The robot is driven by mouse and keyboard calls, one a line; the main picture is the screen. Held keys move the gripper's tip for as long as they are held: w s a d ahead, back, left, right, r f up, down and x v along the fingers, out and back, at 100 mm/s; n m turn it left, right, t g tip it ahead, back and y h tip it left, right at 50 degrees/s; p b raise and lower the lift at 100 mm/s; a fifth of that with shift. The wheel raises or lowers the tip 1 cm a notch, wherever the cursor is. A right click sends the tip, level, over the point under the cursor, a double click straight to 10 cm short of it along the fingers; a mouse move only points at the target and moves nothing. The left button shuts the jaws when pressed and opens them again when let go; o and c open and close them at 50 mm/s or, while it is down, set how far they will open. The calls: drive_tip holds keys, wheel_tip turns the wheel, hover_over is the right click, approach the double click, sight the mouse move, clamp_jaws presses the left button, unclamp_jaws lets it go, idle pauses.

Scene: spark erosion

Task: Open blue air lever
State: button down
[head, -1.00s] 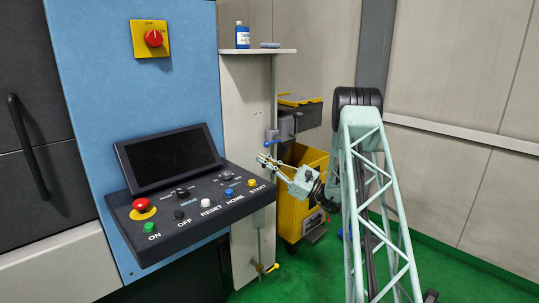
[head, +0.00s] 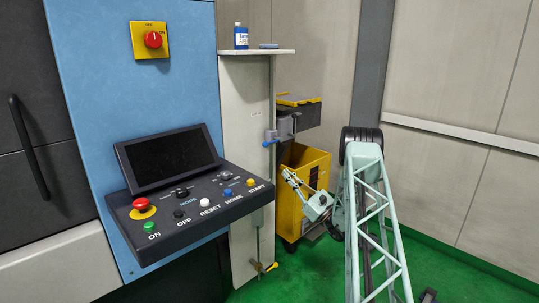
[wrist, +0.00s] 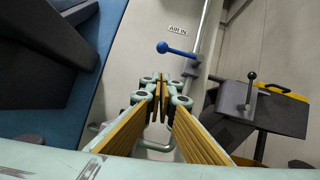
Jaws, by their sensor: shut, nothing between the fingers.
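The blue air lever (head: 268,143) is on the thin vertical pipe at the right edge of the grey panel. In the wrist view the blue lever (wrist: 175,49) points left from the pipe, crosswise to it, below the "AIR IN" label (wrist: 178,29). My gripper (head: 286,175) is lower and to the right of the lever in the head view, apart from it. In the wrist view my gripper (wrist: 161,88) has its fingertips together with nothing between them, and the lever lies beyond the tips.
A second lever with a yellow handle (head: 272,267) is low on the same panel. The black control console (head: 190,205) juts out at left. A yellow bin (head: 308,165) and a grey unit with a black-knobbed lever (wrist: 251,77) stand at right.

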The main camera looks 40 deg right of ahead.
idle(0.5)
drive_tip(key=s+r+b+x, duration=0.1)
drive_tip(key=r+b+x, duration=0.1)
drive_tip(key=x, duration=1)
drive_tip(key=shift+r, duration=0.35)
drive_tip(key=shift+a, duration=0.1)
